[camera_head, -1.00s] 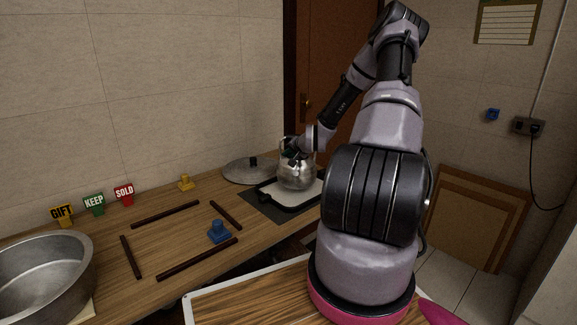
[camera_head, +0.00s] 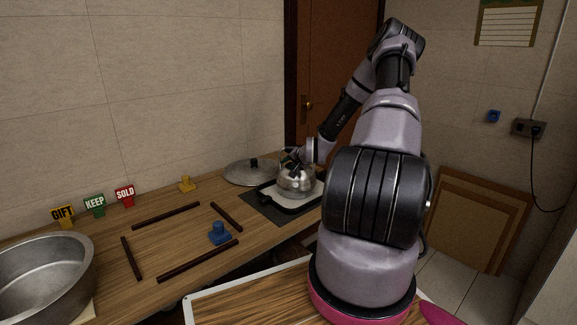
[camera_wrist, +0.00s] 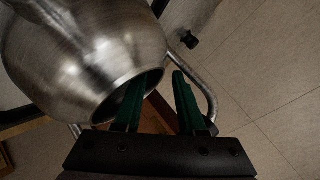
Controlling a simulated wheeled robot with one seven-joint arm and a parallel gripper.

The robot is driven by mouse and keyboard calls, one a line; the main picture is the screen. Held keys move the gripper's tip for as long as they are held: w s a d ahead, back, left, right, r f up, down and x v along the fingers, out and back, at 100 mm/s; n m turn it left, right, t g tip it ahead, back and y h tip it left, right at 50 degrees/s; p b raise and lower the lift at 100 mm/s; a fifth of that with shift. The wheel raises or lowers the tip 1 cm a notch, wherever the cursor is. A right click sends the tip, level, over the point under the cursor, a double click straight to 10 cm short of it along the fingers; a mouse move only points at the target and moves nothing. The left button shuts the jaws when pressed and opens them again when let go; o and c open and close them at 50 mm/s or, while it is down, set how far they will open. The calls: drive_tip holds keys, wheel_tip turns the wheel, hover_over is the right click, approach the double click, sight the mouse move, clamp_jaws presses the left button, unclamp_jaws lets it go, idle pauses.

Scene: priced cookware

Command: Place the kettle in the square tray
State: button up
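The shiny metal kettle (camera_head: 296,183) is over the square tray (camera_head: 277,204), a pale tray with a dark rim at the counter's far end. Whether its base fully rests there is hard to tell. My gripper (camera_head: 289,161) is at the top of the kettle. In the wrist view, the kettle body (camera_wrist: 85,50) fills the upper left and its thin handle (camera_wrist: 206,88) curves beside the right finger. My gripper's green fingers (camera_wrist: 158,76) are apart, with nothing visibly clamped between them. The left finger overlaps the kettle's dark opening. Part of the handle is hidden behind my gripper.
A lid (camera_head: 250,173) lies behind the tray. A blue piece (camera_head: 219,233) and dark sticks (camera_head: 198,261) are on the counter to the left. A large metal bowl (camera_head: 40,280) stands at the near left. GIFT, KEEP and SOLD signs (camera_head: 95,205) stand by the wall.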

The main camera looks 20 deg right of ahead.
drive_tip(key=a+v, duration=0.1)
drive_tip(key=v, duration=1.1)
drive_tip(key=s+a+r+n+g+h, duration=0.1)
drive_tip(key=s+a+r+n, duration=0.2)
drive_tip(key=r, duration=0.4)
drive_tip(key=s+a+r+g, duration=0.2)
drive_tip(key=s+a+r, duration=0.15)
drive_tip(key=r, duration=0.35)
drive_tip(key=s+a+r+n+g+h, duration=0.1)
drive_tip(key=s+a+r+n, duration=0.2)
drive_tip(key=r, duration=0.4)
drive_tip(key=s+a+r+y, duration=0.1)
drive_tip(key=s+a+r, duration=0.4)
drive_tip(key=s, duration=0.5)
drive_tip(key=s+a+r+y, duration=0.2)
drive_tip(key=s+a+r, duration=0.4)
drive_tip(key=s, duration=0.4)
drive_tip(key=shift+s+r, duration=0.3)
